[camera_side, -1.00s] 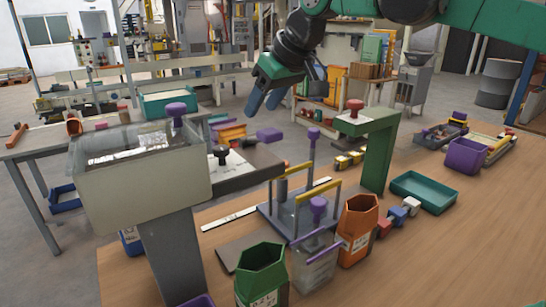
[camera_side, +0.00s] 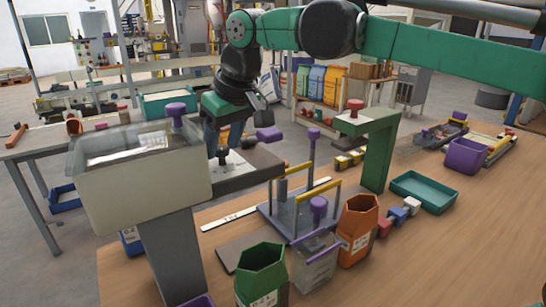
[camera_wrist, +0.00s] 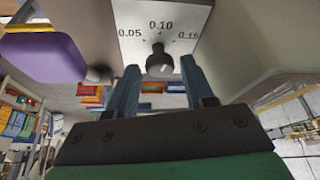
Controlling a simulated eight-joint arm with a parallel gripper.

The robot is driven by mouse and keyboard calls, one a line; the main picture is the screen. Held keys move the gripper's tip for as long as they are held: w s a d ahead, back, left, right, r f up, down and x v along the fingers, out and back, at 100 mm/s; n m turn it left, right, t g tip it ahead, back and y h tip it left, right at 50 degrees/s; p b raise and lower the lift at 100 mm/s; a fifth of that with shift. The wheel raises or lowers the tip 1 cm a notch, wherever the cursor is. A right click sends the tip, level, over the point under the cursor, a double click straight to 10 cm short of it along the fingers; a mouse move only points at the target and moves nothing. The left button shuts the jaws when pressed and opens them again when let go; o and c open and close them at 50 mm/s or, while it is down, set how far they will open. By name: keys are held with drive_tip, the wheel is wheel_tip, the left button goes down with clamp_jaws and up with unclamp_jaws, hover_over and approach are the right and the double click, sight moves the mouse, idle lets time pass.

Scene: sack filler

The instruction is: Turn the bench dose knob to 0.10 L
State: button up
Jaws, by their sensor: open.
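The dose knob (camera_wrist: 160,66) is black and stands on a pale plate (camera_wrist: 183,18) marked 0.05, 0.10 and 0.15. In the wrist view it shows just under the 0.10 mark; I cannot tell exactly where its pointer aims. My gripper (camera_wrist: 160,70) is open, with one blue finger on each side of the knob in that view and a gap on both sides.
A purple handle (camera_side: 269,133) sticks out to the right. A green stand (camera_side: 378,150), an orange container (camera_side: 357,232) and a teal tray (camera_side: 424,192) are on the bench farther right.

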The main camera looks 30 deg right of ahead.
drive_tip(key=shift+c, duration=0.3)
clamp_jaws()
drive_tip(key=shift+d+n+y, duration=0.1)
drive_tip(key=shift+n+y, duration=0.4)
drive_tip(key=shift+n, duration=0.9)
drive_tip(key=shift+o, duration=0.3)
unclamp_jaws()
drive_tip(key=shift+g, duration=0.3)
drive_tip(key=shift+r, duration=0.1)
drive_tip(key=shift+v, duration=2.75)
